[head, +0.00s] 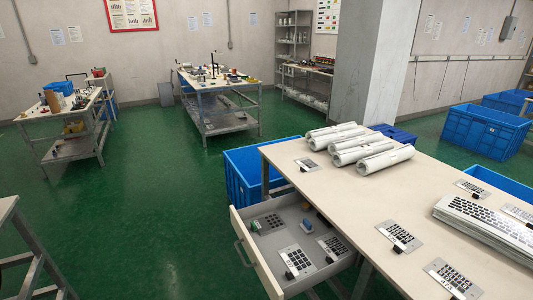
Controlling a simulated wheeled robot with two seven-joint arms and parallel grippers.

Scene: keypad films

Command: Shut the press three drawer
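A grey drawer (276,284) stands pulled out from the left side of the near table (320,182). Its pale front panel (262,265) faces left and carries a bar handle (240,254). Several keypad pieces and a small blue object (307,225) lie inside, and one keypad film (298,261) sits near the front panel. No label naming press three is readable on the drawer. Neither of my grippers is in view.
Rolled films (386,160), flat keypads and a film stack (485,222) lie on the near tabletop. A blue crate (246,168) stands behind the drawer. A table leg frame (30,256) is at the left edge. Green floor (150,215) is clear left of the drawer.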

